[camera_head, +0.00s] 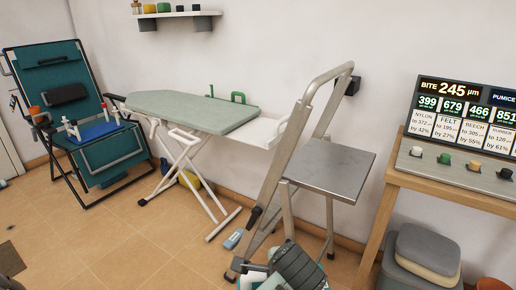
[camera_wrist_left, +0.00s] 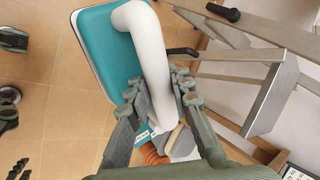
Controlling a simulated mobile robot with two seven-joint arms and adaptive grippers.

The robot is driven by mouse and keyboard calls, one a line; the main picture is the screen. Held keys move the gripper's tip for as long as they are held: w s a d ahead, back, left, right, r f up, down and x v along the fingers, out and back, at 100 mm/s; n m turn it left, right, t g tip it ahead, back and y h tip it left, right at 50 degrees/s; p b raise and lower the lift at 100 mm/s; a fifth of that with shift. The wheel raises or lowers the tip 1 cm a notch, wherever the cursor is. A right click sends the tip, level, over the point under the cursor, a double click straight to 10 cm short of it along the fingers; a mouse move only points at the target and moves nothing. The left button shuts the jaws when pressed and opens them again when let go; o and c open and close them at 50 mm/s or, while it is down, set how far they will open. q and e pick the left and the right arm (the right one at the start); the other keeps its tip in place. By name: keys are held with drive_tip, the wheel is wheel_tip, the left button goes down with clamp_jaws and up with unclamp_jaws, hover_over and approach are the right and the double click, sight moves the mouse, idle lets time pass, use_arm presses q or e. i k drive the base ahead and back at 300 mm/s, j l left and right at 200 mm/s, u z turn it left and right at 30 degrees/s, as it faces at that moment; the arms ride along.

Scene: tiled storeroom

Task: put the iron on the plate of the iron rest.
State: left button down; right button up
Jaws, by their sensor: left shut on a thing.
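The iron (camera_wrist_left: 107,55) has a teal body with a pale edge and a thick white handle. In the left wrist view my left gripper (camera_wrist_left: 166,82) is shut on that handle. In the head view my left gripper (camera_head: 290,266) is at the bottom centre, in front of the step ladder, and the iron is mostly hidden there. The iron rest's white plate (camera_head: 262,132) is at the right end of the ironing board (camera_head: 190,110), beyond and above my gripper, and looks empty. My right gripper does not show.
A step ladder (camera_head: 330,165) with a grey top stands between my gripper and the plate's right side. A wooden table (camera_head: 450,193) with a sign stands at the right. A teal folding chair (camera_head: 60,70) is at the left.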

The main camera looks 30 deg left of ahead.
sight(262, 130)
drive_tip(key=j+z, duration=0.2)
drive_tip(key=j, duration=1.4)
